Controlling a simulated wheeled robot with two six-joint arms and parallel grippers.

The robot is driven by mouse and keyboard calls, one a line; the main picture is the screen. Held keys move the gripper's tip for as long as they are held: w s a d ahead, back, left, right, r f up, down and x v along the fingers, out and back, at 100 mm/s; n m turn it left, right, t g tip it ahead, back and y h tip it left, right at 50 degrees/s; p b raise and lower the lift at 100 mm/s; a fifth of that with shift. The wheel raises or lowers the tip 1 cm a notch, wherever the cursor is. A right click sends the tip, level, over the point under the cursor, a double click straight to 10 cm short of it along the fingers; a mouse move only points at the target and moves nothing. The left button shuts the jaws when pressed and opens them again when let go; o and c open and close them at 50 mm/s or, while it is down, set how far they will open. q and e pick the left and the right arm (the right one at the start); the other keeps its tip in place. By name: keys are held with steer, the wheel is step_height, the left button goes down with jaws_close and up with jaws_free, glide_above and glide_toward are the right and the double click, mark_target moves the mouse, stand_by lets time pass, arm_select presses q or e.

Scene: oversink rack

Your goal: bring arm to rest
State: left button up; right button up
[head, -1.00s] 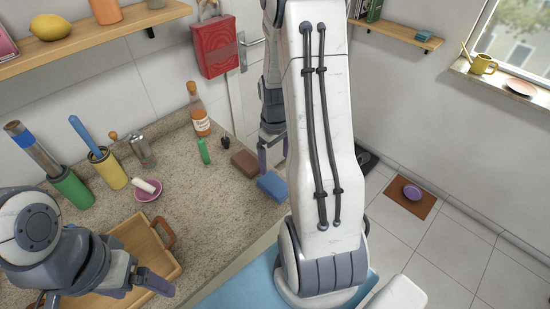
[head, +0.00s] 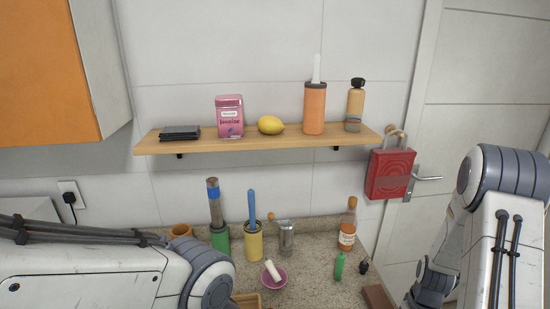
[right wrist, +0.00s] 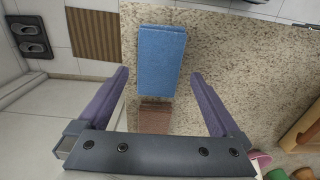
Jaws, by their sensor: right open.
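My right gripper (right wrist: 159,74) is open and empty in the right wrist view, its two purple fingers spread apart. A blue block (right wrist: 162,50) shows in the gap ahead of the fingers, at the counter's edge. A brown block (right wrist: 154,115) shows nearer, between the fingers. I see no contact with either. In the head view my right arm (head: 490,240) stands at the right edge, and its fingers are out of sight. My left arm (head: 100,275) crosses the lower left, and its gripper is not in view.
The speckled counter (head: 315,265) holds a green holder (head: 220,239), a yellow holder (head: 253,246), a pink bowl (head: 275,281) and a bottle (head: 348,225). A wooden shelf (head: 270,142) hangs above with a lemon (head: 271,125) and several containers. A red box (head: 390,175) hangs by the door.

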step_height(320, 180, down, 4)
steer(key=shift+f+p, duration=0.15)
steer(key=shift+p, duration=0.2)
steer(key=shift+r, duration=0.35)
steer(key=shift+f, duration=0.1)
